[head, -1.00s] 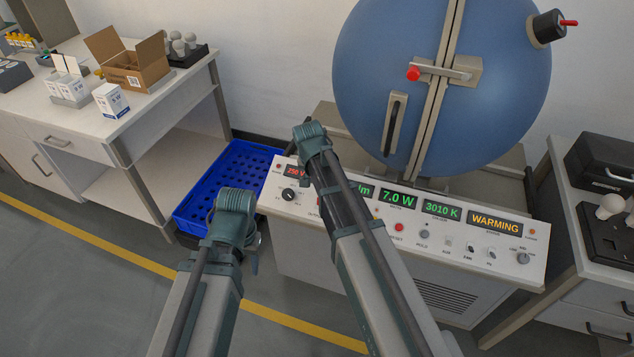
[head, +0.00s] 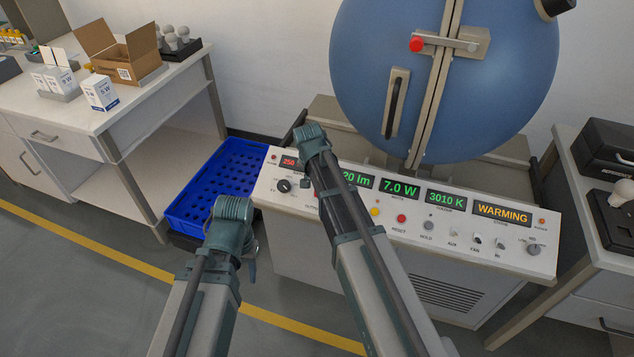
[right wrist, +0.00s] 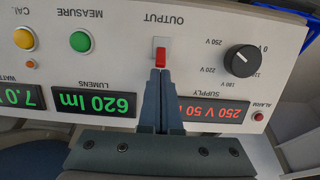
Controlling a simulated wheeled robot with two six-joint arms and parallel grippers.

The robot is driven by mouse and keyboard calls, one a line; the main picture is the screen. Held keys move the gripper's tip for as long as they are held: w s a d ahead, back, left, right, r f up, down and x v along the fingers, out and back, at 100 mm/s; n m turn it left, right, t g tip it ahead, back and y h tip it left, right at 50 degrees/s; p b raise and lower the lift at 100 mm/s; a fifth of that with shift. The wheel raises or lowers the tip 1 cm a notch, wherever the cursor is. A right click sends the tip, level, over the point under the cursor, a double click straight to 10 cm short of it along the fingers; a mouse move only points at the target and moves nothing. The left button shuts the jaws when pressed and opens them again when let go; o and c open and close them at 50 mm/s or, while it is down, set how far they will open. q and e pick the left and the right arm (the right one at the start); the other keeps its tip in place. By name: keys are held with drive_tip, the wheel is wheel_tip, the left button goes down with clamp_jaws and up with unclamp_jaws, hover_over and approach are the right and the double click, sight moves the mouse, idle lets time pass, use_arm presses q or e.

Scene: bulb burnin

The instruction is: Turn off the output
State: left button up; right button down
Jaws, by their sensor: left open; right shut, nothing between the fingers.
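The white control panel (head: 400,232) stands below the blue sphere. In the right wrist view its OUTPUT switch (right wrist: 160,57) is a small red lever in a pale plate, seen upside down. My right gripper (right wrist: 160,74) is shut and empty, with its fingertips right at the lever; whether they touch it I cannot tell. The SUPPLY display (right wrist: 207,108) is lit red at 250 V. My left gripper (head: 251,266) is open, left of the panel's front, mostly hidden by its wrist.
The supply knob (right wrist: 241,60), green MEASURE button (right wrist: 81,41) and yellow CAL button (right wrist: 24,38) flank the switch. A blue crate (head: 215,190) stands left of the panel. Benches with boxes and bulbs stand on both sides.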

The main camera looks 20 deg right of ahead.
sight(312, 207)
drive_tip(key=shift+s+a+t+h+b, duration=0.3)
drive_tip(key=shift+s+t+h+b, duration=0.3)
drive_tip(key=shift+t, duration=0.3)
drive_tip(key=shift+s+a+f+t+h+b, duration=0.25)
drive_tip(key=shift+t+b, duration=0.25)
drive_tip(key=shift+b, duration=0.4)
drive_tip(key=t+b, duration=0.1)
drive_tip(key=b, duration=0.1)
drive_tip(key=s+t+h+b, duration=0.1)
drive_tip(key=b, duration=0.1)
drive_tip(key=a+f+t+h+b, duration=0.1)
drive_tip(key=b, duration=0.1)
drive_tip(key=shift+s+t+h, duration=0.25)
drive_tip(key=shift+t, duration=0.05)
drive_tip(key=shift+s+a+r+b, duration=0.1)
drive_tip(key=shift+r+b, duration=0.2)
drive_tip(key=shift+r, duration=0.3)
drive_tip(key=shift+f, duration=0.1)
drive_tip(key=shift+p, duration=0.3)
drive_tip(key=shift+s+a, duration=0.1)
drive_tip(key=shift+s, duration=0.05)
